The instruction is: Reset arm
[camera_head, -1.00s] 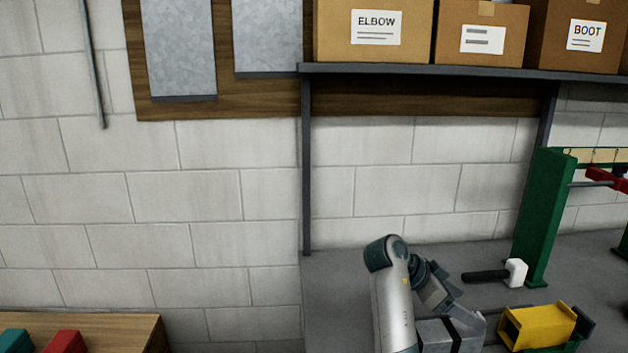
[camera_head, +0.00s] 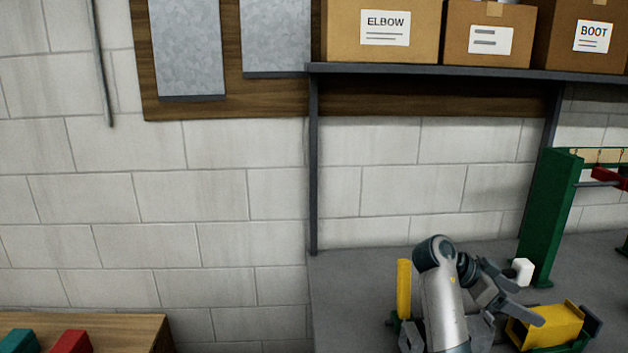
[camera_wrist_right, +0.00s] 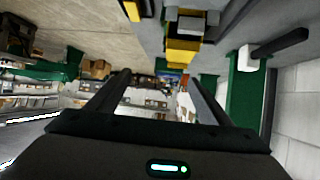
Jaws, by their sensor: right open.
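My right arm rises from the bottom of the head view. Its gripper (camera_head: 535,302) is above the grey bench (camera_head: 350,290), in front of the yellow block and the mallet head. The right wrist view shows the two fingers wide apart with nothing between them (camera_wrist_right: 158,88). My left gripper is not in view.
A yellow block (camera_head: 545,328) in a green holder, a white mallet head (camera_head: 523,270) and a green post (camera_head: 546,215) are near the right arm. A yellow upright piece (camera_head: 404,288) stands left of it. Cartons (camera_head: 365,30) line the shelf above. The wooden table (camera_head: 120,328) holds red and teal blocks.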

